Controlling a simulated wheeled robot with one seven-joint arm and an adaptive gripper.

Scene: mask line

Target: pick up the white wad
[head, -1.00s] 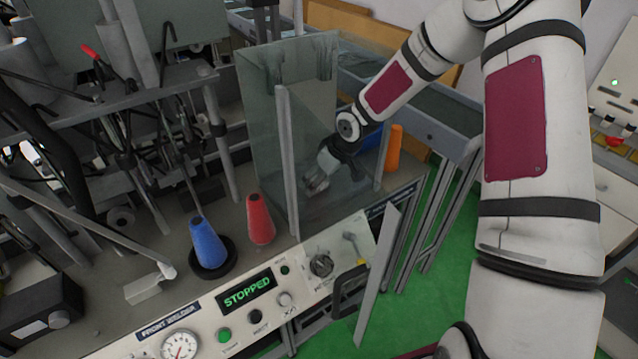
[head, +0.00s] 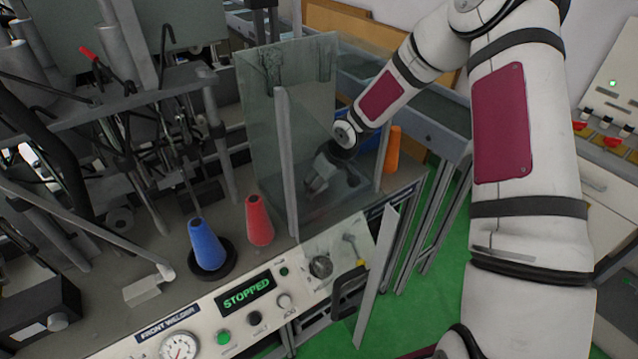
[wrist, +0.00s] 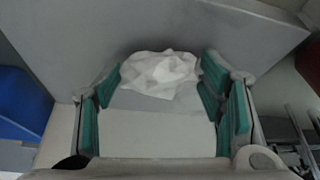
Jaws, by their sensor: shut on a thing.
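The white wad (wrist: 160,72) is a crumpled, pale lump in the wrist view. It sits between the teal-padded fingertips of my gripper (wrist: 163,88), which is shut on it, with a pad at each side. In the head view my gripper (head: 318,178) is inside the clear-walled enclosure (head: 262,130), low down behind its front panel. The wad cannot be made out clearly there through the panel. I cannot tell whether the wad touches the surface below it.
A blue cone (head: 206,245) and a red cone (head: 259,222) stand left of the enclosure. An orange cone (head: 392,149) stands at its right. The control panel (head: 250,300) reads STOPPED. Grey posts and thin panels edge the enclosure closely.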

